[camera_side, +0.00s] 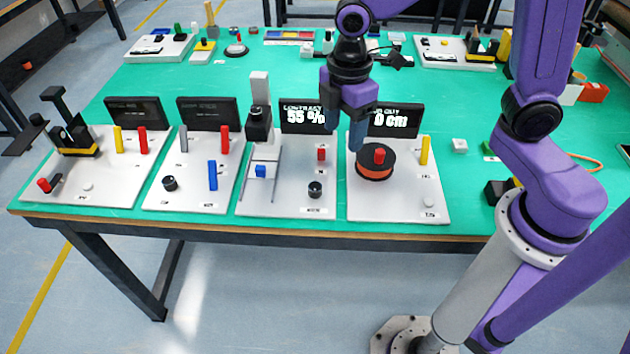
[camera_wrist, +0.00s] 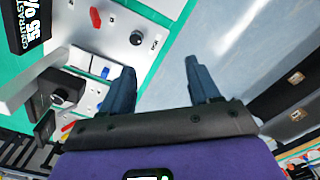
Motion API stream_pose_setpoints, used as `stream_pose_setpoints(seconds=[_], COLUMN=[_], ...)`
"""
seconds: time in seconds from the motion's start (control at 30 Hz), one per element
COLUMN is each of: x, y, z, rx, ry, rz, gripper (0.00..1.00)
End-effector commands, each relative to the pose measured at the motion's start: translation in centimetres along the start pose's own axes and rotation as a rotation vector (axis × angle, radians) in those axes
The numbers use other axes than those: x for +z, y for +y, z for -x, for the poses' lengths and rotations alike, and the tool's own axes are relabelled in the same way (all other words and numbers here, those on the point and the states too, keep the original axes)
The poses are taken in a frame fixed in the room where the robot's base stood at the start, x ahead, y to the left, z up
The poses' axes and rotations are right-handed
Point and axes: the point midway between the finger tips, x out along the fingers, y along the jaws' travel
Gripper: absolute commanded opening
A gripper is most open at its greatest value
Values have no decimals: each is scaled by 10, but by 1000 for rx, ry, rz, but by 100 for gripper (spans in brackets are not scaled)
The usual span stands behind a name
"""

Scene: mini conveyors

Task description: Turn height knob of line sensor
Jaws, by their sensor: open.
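The board with the "CONTRAST 55 %" display (camera_side: 305,116) carries a tall grey post with a black sensor head (camera_side: 259,125), a black round knob (camera_side: 315,188), a red handle (camera_side: 321,154) and a blue block (camera_side: 260,171). I cannot read which control is labelled height. In the wrist view the black knob (camera_wrist: 137,38), red handle (camera_wrist: 95,18) and sensor head (camera_wrist: 62,92) show at upper left. My gripper (camera_side: 345,128) is open and empty, above the back of the boards, right of the sensor post and apart from the controls. Its two fingers (camera_wrist: 160,70) are spread.
To the right, a board has an orange and black spool (camera_side: 376,164) and a yellow peg (camera_side: 425,150). The table's front edge is close to the boards.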

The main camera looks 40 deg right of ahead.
Motion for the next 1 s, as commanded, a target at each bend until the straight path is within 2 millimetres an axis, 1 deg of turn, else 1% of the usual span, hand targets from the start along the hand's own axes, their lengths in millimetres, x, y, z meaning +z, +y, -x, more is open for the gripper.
stream_pose_setpoints(seconds=[0.03, 0.1, 0.2, 0.33, 0.47, 0.57, 0.67, 1.0], x=[-6, -10, -15, -17, -18, -17, -17, -16], y=[14, 30, 48, 61, 64, 64, 64, 62], z=[-6, -12, -18, -24, -29, -38, -53, -114], rx=[-3, -4, -6, -7, -6, -9, -9, -10], ry=[-4, -5, -6, -7, -6, -8, -9, -9], rz=[21, 52, 88, 116, 126, 126, 125, 124], gripper=[61, 61, 61, 61, 61, 61, 61, 61])
